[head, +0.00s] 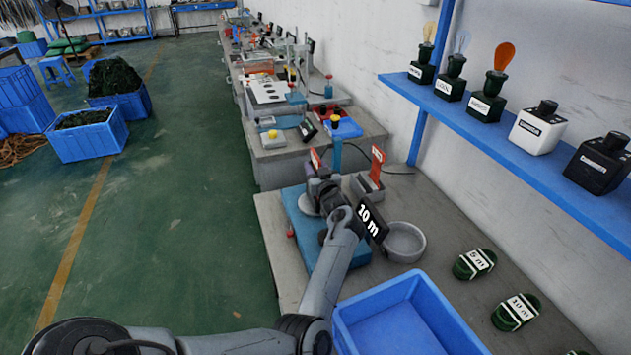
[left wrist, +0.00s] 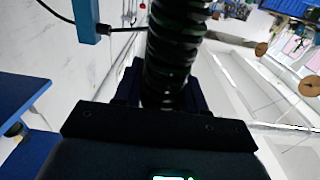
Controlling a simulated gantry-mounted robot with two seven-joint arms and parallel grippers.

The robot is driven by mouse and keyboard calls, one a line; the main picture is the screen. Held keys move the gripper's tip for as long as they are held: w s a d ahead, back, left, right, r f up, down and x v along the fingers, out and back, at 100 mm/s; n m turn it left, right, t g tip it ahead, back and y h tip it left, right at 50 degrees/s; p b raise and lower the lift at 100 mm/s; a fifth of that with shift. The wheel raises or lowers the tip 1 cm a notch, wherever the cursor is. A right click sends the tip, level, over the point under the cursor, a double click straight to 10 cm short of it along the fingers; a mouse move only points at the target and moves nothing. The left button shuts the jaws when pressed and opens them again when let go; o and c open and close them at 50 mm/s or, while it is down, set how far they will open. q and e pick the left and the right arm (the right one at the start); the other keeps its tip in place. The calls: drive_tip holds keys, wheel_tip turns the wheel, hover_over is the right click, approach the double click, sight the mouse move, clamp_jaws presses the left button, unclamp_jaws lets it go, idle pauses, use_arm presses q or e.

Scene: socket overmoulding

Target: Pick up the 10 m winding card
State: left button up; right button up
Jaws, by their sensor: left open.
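A black card with white "10 m" lettering (head: 372,221) shows tilted in the head view, just right of my left forearm. The arm hides its lower left side, and I cannot tell what it rests on. My left gripper (head: 322,186) is open above the blue-topped station (head: 302,220), at the far end of the arm. In the left wrist view a dark ribbed thing (left wrist: 174,55) stands between or just beyond the dark finger mounts. I cannot tell whether the fingers touch it. My right gripper is not in view.
A grey round bowl (head: 404,243) stands beside the card. A blue bin (head: 400,320) is nearer. Green coils labelled "5 m" (head: 474,264) and "10 m" (head: 516,312) lie to the right. Red cards (head: 377,166) stand behind. A blue shelf (head: 500,137) overhangs at the right.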

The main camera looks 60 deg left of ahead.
use_arm(q)
drive_tip(key=shift+a, duration=0.2)
drive_tip(key=shift+c, duration=0.3)
clamp_jaws()
idle(1.1)
